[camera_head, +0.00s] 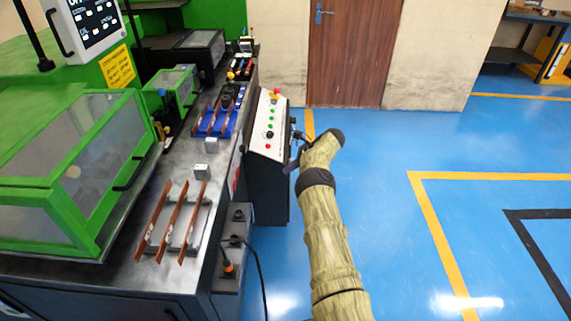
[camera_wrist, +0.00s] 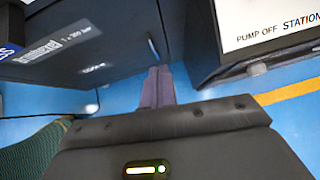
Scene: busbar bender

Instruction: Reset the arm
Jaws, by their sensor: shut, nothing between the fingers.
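My arm reaches forward over the blue floor, and my gripper (camera_head: 294,161) is beside the right side of the control panel (camera_head: 269,130). In the wrist view my gripper (camera_wrist: 158,72) has its two fingers together, with nothing between them. The fingertips point toward a dark cabinet face (camera_wrist: 100,45). The panel's lower edge, lettered "PUMP OFF" and "STATION", shows at the upper right of the wrist view. I cannot tell the exact gap between fingertips and cabinet.
Copper busbars (camera_head: 172,222) lie on a rack on the machine bench at left. A grey box with a cable (camera_head: 229,262) is beside the bench. Open blue floor (camera_head: 390,230) lies to the right. A brown door (camera_head: 351,52) is ahead.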

